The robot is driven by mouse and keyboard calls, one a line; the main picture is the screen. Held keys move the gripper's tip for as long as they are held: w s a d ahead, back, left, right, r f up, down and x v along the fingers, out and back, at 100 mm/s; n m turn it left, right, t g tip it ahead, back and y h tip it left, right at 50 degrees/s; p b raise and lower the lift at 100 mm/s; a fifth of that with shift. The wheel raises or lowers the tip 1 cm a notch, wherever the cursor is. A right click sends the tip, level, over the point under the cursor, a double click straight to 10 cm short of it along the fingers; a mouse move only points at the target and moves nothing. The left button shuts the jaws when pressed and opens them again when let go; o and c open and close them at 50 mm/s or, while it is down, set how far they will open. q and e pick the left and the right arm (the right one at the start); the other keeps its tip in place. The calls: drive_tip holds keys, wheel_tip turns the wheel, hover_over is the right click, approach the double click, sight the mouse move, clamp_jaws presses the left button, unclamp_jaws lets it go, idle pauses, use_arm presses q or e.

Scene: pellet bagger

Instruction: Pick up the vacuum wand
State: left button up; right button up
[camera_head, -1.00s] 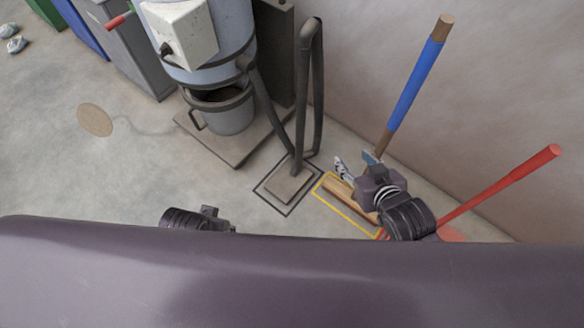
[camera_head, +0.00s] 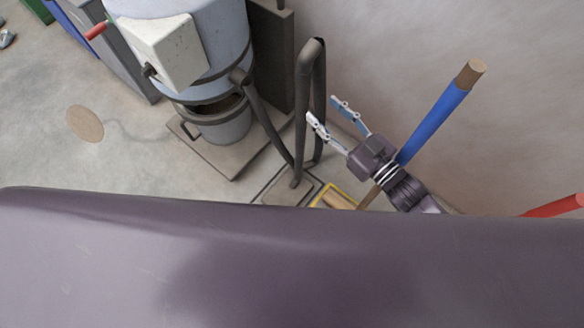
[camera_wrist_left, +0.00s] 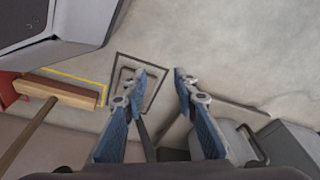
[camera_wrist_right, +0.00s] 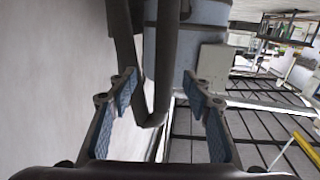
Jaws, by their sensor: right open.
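In the right wrist view, the bent dark tube (camera_wrist_right: 152,118) shows between the open fingers (camera_wrist_right: 160,77). Whether they touch it I cannot tell. My left gripper (camera_wrist_left: 160,74) is open and empty in the left wrist view, with the nozzle (camera_wrist_left: 127,77) below it near the left finger; it is hidden in the head view.
The vacuum drum (camera_head: 225,35) with a bucket (camera_head: 222,122) stands left of the wand. A blue-handled broom (camera_head: 432,125) leans by the wall, close to my right gripper. A red handle (camera_head: 555,206) is further right. Open floor (camera_head: 60,155) lies to the left.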

sight(307, 97)
drive_tip(key=x, duration=0.7)
drive_tip(key=shift+a+r+b, duration=0.2)
drive_tip(key=shift+a+b, duration=0.2)
drive_tip(key=shift+a, duration=0.05)
drive_tip(key=shift+w+a, duration=0.1)
drive_tip(key=shift+a, duration=0.05)
use_arm(q)
drive_tip(key=r, duration=0.1)
drive_tip(key=w+r, duration=0.1)
drive_tip(key=shift+w+d+r, duration=0.1)
drive_tip(key=shift+w+r, duration=0.2)
drive_tip(key=shift+r, duration=0.1)
use_arm(e)
drive_tip(key=shift+c, duration=0.5)
clamp_jaws()
drive_tip(key=shift+r, duration=0.2)
